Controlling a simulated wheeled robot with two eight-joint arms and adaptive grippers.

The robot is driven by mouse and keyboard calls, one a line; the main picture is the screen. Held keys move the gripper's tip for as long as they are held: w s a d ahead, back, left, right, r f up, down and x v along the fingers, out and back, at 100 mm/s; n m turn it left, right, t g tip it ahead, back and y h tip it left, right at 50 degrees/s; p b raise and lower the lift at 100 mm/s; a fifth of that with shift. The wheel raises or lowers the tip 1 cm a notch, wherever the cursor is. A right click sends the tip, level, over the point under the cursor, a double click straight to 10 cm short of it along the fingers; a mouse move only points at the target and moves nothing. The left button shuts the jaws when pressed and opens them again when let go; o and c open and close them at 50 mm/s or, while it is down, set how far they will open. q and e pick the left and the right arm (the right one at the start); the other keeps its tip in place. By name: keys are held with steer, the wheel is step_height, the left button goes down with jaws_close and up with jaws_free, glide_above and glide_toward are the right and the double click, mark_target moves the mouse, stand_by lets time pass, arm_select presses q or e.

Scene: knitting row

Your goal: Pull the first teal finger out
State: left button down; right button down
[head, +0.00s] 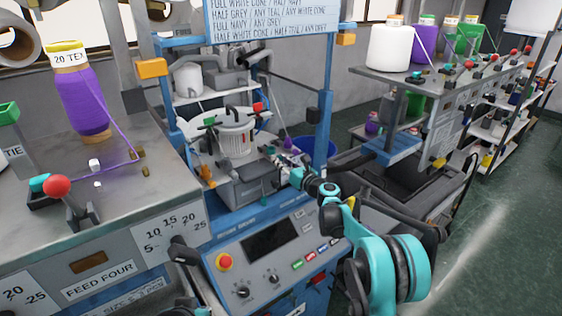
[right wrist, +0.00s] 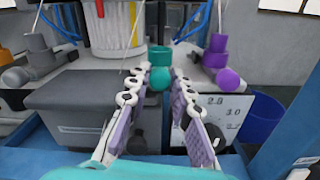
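A teal finger (right wrist: 158,78) with a rounded near end and a green upright part sits in the middle of the right wrist view. My right gripper (right wrist: 160,84) has its two fingers apart, one on each side of the teal rounded end. A slim gap seems to show at the fingertips; contact is hard to judge. In the head view my right gripper (head: 288,174) reaches into the blue-framed knitting machine (head: 240,185), and its fingertips are small there. The finger is too small to pick out in that view. My left gripper does not show clearly.
A grey box (right wrist: 75,95) lies below. A blue bin (right wrist: 262,115) stands at the right. A red emergency button (head: 224,261) sits on the front panel.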

steer(key=b+v, duration=0.1)
steer(key=v, duration=0.2)
steer(key=shift+f, duration=0.1)
steer(key=c, duration=1.3)
jaws_free()
steer(key=shift+s, duration=0.1)
steer(key=shift+c, duration=0.2)
steer(key=shift+s+d, duration=0.1)
steer(key=shift+d, duration=0.05)
steer(key=v, duration=1.2)
